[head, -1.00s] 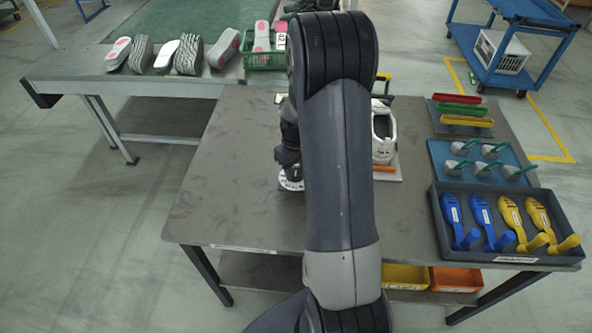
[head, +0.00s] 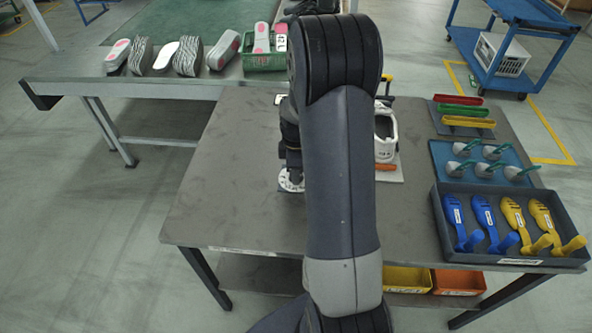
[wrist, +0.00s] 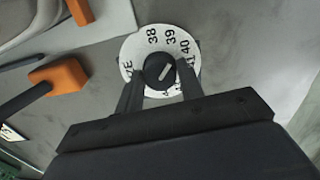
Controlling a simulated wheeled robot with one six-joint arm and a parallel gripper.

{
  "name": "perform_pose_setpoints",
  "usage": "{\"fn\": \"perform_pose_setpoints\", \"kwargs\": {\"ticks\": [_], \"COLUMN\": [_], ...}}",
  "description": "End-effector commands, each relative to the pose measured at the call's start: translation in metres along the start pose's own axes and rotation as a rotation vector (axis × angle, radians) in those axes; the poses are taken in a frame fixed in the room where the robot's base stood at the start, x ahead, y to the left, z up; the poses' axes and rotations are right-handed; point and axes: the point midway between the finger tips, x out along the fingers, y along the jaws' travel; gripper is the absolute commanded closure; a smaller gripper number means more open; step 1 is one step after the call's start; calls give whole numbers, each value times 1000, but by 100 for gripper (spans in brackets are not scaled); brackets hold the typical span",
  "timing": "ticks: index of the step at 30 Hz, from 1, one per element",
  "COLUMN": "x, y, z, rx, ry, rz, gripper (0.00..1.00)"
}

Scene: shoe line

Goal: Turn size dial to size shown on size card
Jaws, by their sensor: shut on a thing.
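The size dial is a white disc (wrist: 130,55) with black numbers; 38, 39 and 40 read clearly, and the lower part is covered by my gripper. In the head view the dial (head: 288,186) shows under my gripper (head: 294,166), partly hidden by my arm. A small white card (head: 281,42) by the green crate seems to read 42; I cannot tell if it is the size card.
A white shoe (head: 386,140) stands right of my arm, with an orange piece (wrist: 60,75) near the dial. A dark tray (head: 438,215) of blue and yellow tools sits at the right. The table's left side (head: 225,170) is clear.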

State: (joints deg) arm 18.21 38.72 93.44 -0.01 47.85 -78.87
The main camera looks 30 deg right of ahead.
Motion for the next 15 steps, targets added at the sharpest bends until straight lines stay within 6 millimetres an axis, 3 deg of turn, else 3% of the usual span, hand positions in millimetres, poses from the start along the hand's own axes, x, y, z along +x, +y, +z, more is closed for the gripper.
{"fn": "perform_pose_setpoints", "kwargs": {"ticks": [15], "x": [0], "y": [0], "z": [0], "rx": [-176], "ry": [0], "rz": [2], "gripper": [87]}}
